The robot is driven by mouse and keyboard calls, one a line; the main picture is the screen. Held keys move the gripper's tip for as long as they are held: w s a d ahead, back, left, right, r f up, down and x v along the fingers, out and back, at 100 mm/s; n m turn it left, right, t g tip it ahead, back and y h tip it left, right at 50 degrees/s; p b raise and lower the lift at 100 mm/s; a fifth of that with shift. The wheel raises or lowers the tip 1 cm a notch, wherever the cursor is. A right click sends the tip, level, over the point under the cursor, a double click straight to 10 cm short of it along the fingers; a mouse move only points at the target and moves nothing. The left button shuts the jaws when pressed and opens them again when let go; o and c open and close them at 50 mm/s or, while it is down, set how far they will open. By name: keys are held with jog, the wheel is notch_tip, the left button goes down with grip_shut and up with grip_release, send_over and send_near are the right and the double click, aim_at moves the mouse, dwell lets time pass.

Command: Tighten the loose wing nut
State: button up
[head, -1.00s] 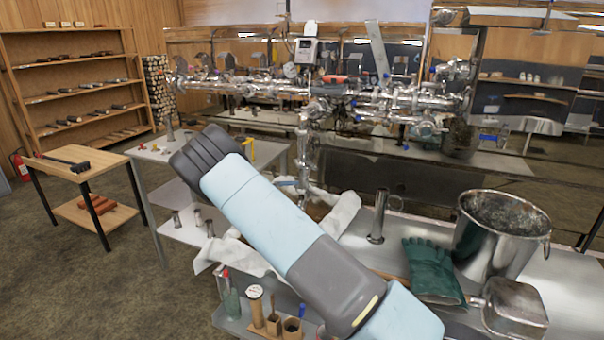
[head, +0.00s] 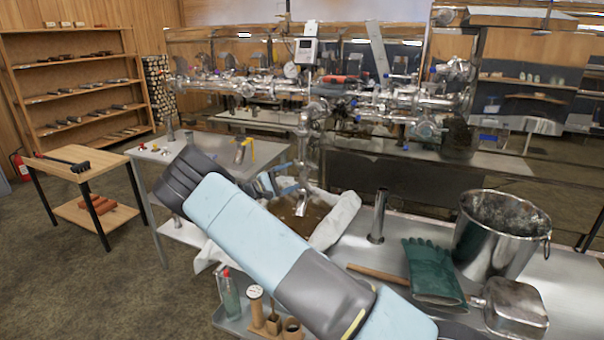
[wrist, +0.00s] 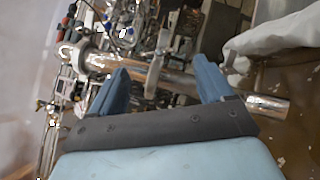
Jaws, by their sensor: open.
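My gripper (wrist: 160,68) is open in the wrist view, its two blue fingers apart with nothing held. Beyond and between the fingers is a narrow, pale metal lever-like piece (wrist: 156,66) near a shiny pipe (wrist: 178,82); I cannot tell whether it is the wing nut or whether a finger touches it. In the head view the vertical steel pipe with a spout (head: 303,165) hangs from the pipework (head: 345,92). My arm crosses in front, with blue finger parts showing just left of the spout. No wing nut is clear in the head view.
A white cloth (head: 338,222) edges a brown-bottomed tank below the spout. Small bottles and jars sit at the front. A wooden side table (head: 82,165) stands left.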

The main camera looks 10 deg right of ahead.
aim_at(306, 170)
jog(key=shift+x, duration=2.65)
